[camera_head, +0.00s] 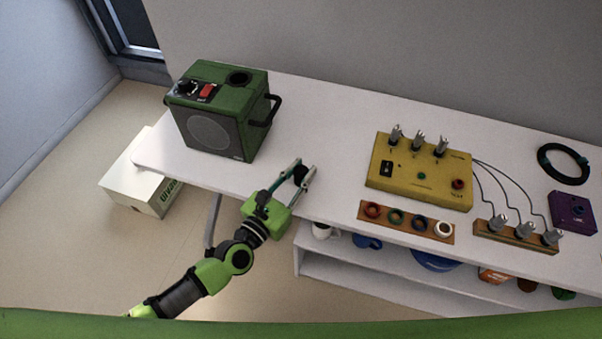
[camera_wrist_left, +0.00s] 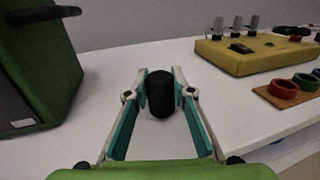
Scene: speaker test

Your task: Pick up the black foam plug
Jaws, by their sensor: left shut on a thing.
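The black foam plug (camera_wrist_left: 160,93) is a dark rounded cylinder between the fingers of my left gripper in the left wrist view. In the head view the plug (camera_head: 299,174) is a small dark shape at the fingertips. My left gripper (camera_head: 302,174) is shut on it, with a teal-lined finger on each side. It is over the white table (camera_head: 330,130) near the front edge, right of the green speaker box. I cannot tell whether the plug touches the table. My right gripper is not in view.
The green speaker box (camera_head: 212,135) has a round dark opening (camera_head: 238,77) on top and a side handle. A yellow box (camera_head: 418,180) with knobs, a strip of coloured rings (camera_head: 405,222), a purple box (camera_head: 573,212) and a cable coil (camera_head: 563,163) stand right. The table between speaker and yellow box is clear.

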